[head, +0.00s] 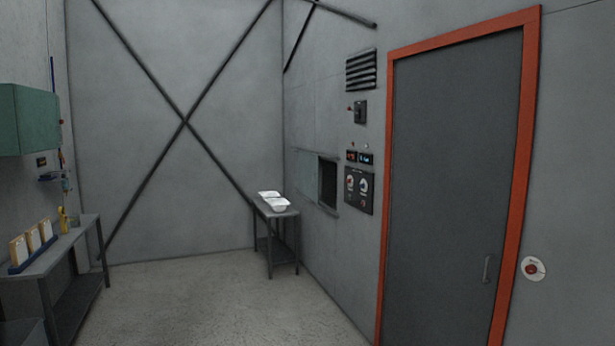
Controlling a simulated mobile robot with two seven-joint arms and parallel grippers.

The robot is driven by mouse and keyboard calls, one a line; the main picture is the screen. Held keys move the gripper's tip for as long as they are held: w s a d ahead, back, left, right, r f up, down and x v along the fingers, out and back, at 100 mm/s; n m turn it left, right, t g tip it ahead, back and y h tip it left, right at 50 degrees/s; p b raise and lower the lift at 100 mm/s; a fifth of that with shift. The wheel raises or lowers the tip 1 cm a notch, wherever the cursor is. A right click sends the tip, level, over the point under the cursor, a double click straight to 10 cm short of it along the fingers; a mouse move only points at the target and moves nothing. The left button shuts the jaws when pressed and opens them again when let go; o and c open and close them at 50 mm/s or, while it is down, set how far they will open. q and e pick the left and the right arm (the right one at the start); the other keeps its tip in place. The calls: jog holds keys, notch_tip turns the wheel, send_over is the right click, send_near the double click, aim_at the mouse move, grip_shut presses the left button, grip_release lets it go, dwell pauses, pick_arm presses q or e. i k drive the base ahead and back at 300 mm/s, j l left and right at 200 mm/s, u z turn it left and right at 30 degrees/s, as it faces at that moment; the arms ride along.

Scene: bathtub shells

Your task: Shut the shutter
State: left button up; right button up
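The shutter (307,174) appears to be the pale grey-green panel on the right-hand wall, left of the door. Just right of it is a dark rectangular opening (328,183) in the wall, uncovered. The panel seems to stand beside the opening rather than over it. Any handle on it is too small to tell. Neither of my grippers shows in the head view.
A small table (283,214) with white tubs (275,204) stands in the far corner near the opening. Control panels (359,190) hang right of it, then a closed grey door (450,180) with an orange frame. A workbench (60,262) is at left. The middle floor (220,300) is clear.

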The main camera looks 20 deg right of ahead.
aim_at(309, 164)
jog(key=i+j, duration=0.1)
jog(key=i, duration=7.2)
jog(key=i+z, duration=0.25)
jog(key=i, duration=0.55)
jog(key=i+z, duration=0.2)
jog(key=i, duration=0.6)
